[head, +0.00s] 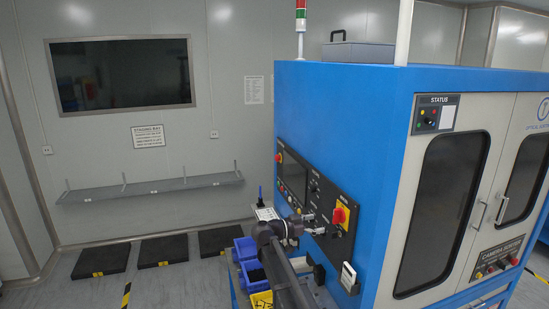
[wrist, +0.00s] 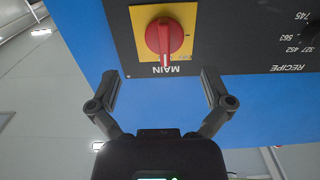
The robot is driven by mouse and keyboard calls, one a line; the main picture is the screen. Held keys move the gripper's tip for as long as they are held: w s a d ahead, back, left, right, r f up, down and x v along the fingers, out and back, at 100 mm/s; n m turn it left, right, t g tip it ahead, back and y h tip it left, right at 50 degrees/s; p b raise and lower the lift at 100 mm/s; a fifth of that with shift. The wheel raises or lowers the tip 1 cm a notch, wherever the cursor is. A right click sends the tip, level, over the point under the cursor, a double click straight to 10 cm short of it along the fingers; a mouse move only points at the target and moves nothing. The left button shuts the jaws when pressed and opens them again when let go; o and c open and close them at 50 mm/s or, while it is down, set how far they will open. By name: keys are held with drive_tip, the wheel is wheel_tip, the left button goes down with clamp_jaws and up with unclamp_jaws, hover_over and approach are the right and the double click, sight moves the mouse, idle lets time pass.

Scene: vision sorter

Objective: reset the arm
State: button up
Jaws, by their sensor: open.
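My gripper (wrist: 158,88) is open and empty in the wrist view, its two fingers spread apart before the blue cabinet face. A red rotary switch (wrist: 164,38) on a yellow plate, marked MAIN, lies beyond the fingertips, appearing upside down. No finger appears to touch it. In the head view my arm reaches up beside the blue cabinet (head: 330,110), with its wrist close to the control panel. The same red switch (head: 339,215) shows at the right end of that panel.
Blue bins (head: 246,248) and a yellow tray (head: 262,299) stand beside my arm, close to the cabinet. A white device (head: 348,277) sits on the cabinet side below the switch. A wall shelf (head: 150,188) and dark floor mats (head: 163,250) are at left, with open floor before them.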

drive_tip(key=s+d+f+n+g+y+b, duration=0.1)
drive_tip(key=s+d+f+b, duration=0.1)
drive_tip(key=f, duration=0.2)
drive_tip(key=s+d+f+n+y+b, duration=0.1)
drive_tip(key=s+f, duration=0.2)
drive_tip(key=f, duration=0.1)
drive_tip(key=s+d+f+n+g+y+b, duration=0.1)
drive_tip(key=s+d+f+y+b, duration=0.1)
drive_tip(key=f, duration=0.3)
drive_tip(key=shift+s+d+n+g+b, duration=0.2)
drive_tip(key=shift+d+n+g+b, duration=0.1)
drive_tip(key=s+a+f+n+g+y+b, duration=0.1)
drive_tip(key=s+f+n+y+b, duration=0.4)
drive_tip(key=s+f, duration=0.5)
drive_tip(key=s+a+f+n+g+y+b, duration=0.1)
drive_tip(key=s+f+n+y+b, duration=0.5)
drive_tip(key=f, duration=0.8)
drive_tip(key=s+g+y+b, duration=0.1)
drive_tip(key=s+y+b, duration=0.1)
drive_tip(key=s, duration=0.2)
drive_tip(key=shift+s+a+f+b, duration=0.2)
drive_tip(key=shift+a+f+b, duration=0.1)
drive_tip(key=shift+f+b, duration=0.1)
drive_tip(key=shift+c, duration=0.2)
drive_tip(key=c, duration=0.6)
drive_tip(key=shift+o, duration=0.2)
